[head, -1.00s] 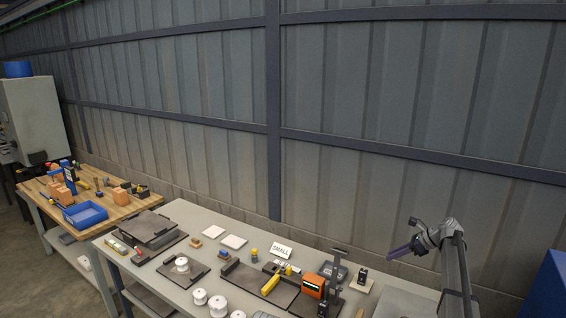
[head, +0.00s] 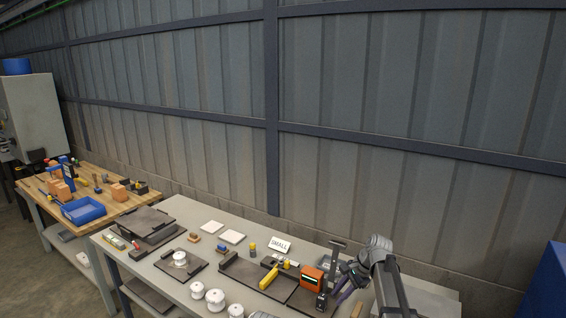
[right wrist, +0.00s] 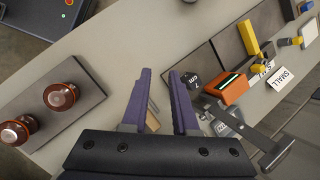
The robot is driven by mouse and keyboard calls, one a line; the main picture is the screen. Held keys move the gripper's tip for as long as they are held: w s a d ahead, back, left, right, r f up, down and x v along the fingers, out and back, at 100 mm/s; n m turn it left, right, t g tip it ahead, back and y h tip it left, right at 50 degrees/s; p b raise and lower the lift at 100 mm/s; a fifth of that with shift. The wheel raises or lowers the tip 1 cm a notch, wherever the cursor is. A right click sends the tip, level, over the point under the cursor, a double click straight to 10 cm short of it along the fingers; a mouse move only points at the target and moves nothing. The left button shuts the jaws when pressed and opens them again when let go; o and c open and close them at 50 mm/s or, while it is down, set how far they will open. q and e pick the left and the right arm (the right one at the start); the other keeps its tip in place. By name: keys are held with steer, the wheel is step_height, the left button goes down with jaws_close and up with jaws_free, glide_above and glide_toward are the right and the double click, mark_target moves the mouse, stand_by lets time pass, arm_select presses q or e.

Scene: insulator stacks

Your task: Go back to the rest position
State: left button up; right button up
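My right gripper (head: 344,290) is low over the right part of the grey workbench (head: 210,215), beside an orange device (head: 312,276). In the right wrist view its two purple fingers (right wrist: 163,90) are apart with nothing held between them. A light brown piece shows behind the left finger. My left gripper is not in view. White insulators (head: 216,300) stand along the bench's front edge, and another (head: 180,258) sits on a dark plate. Two red-brown insulators (right wrist: 60,96) stand on a dark plate in the right wrist view.
A dark stand (head: 337,252) rises close to my right gripper. A dark tray with a yellow piece (head: 269,279) and a SMALL card (head: 280,246) lie left of it. A wooden table with a blue bin (head: 83,211) stands at far left. A corrugated wall is behind.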

steer(key=s+a+f+n+h+b, duration=0.1)
steer(key=s+a+n, duration=0.3)
steer(key=s, duration=0.5)
steer(key=s+a+f+n+h+b, duration=0.2)
steer(key=s+a+f+n+h, duration=0.1)
steer(key=s+n, duration=0.4)
steer(key=s+a+f+n+g+h+b, duration=0.1)
steer(key=s+a+n, duration=0.4)
steer(key=s, duration=0.7)
step_height(320, 180, down, 2)
steer(key=shift+s+f+n+h, duration=0.15)
steer(key=shift+s+n+h, duration=0.1)
steer(key=shift+n+h, duration=0.5)
